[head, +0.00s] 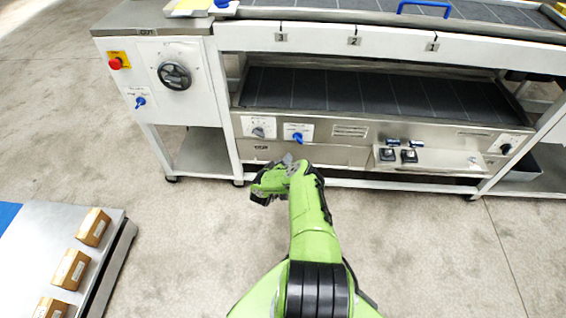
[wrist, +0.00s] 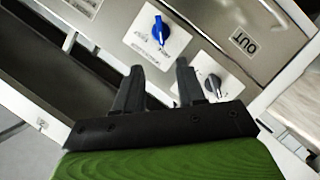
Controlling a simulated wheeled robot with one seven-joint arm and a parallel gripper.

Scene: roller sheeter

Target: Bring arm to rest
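My green arm (head: 312,215) reaches forward from the bottom of the head view toward the lower front panel of the sheeter (head: 345,130). My gripper (wrist: 160,78) shows two dark fingers standing apart with nothing between them, so it is open and empty. In the wrist view the fingers point toward the panel. A blue knob (wrist: 161,30) lies just past the fingertips in that view, and a grey knob (wrist: 213,88) shows beside the right finger. No contact with either knob is visible. In the head view the gripper's fingertips are too small to make out clearly.
A low table (head: 112,235) with several small cartons stands at the lower left. A red emergency button (head: 115,63) and a black rotary switch (head: 174,76) are on the machine's left panel. The floor right of my arm is clear.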

